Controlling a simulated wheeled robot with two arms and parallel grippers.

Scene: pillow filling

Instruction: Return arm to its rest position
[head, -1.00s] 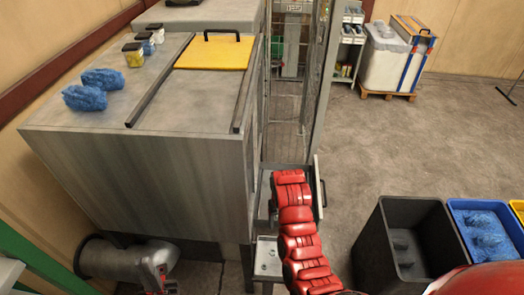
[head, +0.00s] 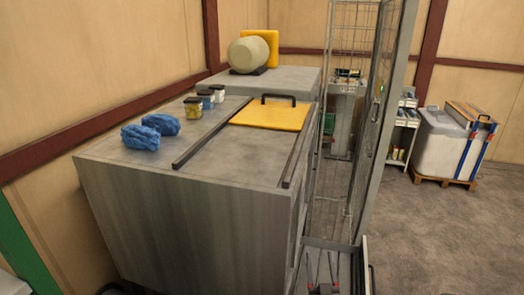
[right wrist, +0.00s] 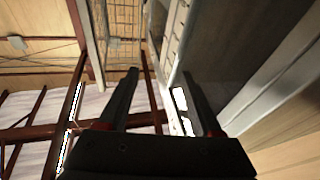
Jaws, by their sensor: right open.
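My right gripper (head: 321,262) shows at the bottom edge of the head view, in front of the right end of the grey metal machine. Its two dark fingers point up and stand apart. In the right wrist view the same gripper (right wrist: 160,76) is open with nothing between its fingers. The rest of my right arm is out of the head view. My left gripper is not in view.
The grey machine (head: 190,215) bears a yellow hatch (head: 272,116), blue bundles (head: 140,137) and small jars (head: 193,107). A mesh cage (head: 350,180) rises beside it. A white container (head: 440,145) stands at the back right. The floor (head: 450,230) there is clear.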

